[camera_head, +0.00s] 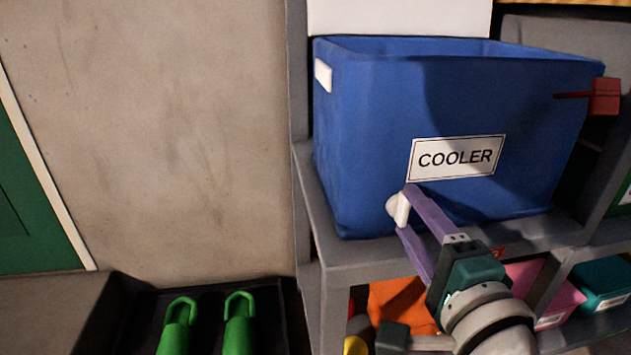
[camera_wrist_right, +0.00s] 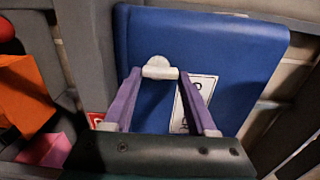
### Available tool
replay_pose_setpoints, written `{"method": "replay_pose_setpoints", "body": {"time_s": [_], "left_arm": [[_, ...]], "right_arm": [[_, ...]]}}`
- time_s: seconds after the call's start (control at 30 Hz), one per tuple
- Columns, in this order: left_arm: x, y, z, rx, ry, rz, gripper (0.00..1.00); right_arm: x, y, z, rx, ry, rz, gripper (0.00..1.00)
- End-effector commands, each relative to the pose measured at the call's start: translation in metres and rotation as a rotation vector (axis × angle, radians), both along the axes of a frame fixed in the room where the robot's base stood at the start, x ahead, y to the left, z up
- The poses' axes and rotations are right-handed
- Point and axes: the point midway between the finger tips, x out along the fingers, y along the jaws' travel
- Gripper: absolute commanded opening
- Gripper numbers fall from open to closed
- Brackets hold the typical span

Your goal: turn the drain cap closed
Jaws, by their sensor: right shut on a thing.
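The blue cooler (camera_head: 370,130) stands on a grey shelf, with a white "COOLER" label (camera_head: 458,157) on its front. Its white drain cap (camera_head: 397,210) sits low on the front, below and left of the label. My right gripper (camera_head: 404,212) has its purple fingers around the cap and is shut on it. In the right wrist view the white cap (camera_wrist_right: 160,69) lies between the two fingertips, against the blue wall (camera_wrist_right: 220,45). The fingers hide part of the cap. My left gripper is not in view.
A red piece with a thin rod (camera_head: 604,97) juts out at the cooler's upper right. Orange (camera_head: 400,303), pink (camera_head: 560,290) and teal (camera_head: 600,287) items sit on the shelf below. Two green looped objects (camera_head: 238,325) stand in a black tray at lower left.

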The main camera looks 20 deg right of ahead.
Motion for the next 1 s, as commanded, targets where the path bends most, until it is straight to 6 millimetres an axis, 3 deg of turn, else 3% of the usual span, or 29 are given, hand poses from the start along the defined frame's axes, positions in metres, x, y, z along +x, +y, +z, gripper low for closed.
{"method": "replay_pose_setpoints", "body": {"time_s": [0.27, 0.3, 0.53, 0.83, 1.0], "left_arm": [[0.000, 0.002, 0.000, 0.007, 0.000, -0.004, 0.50], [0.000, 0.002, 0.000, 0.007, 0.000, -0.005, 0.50], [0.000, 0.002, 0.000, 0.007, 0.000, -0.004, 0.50], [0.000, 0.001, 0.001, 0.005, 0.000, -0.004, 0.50], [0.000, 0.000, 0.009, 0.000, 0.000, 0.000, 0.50]], "right_arm": [[0.000, 0.000, 0.000, 0.005, -0.002, -0.001, 0.02], [0.000, 0.000, 0.000, 0.005, -0.002, -0.001, 0.61], [0.000, 0.000, 0.000, 0.003, -0.001, 0.000, 0.87], [-0.003, 0.001, 0.000, 0.001, 0.001, 0.000, 0.88], [-0.027, 0.007, 0.001, 0.002, 0.005, 0.001, 0.88]]}}
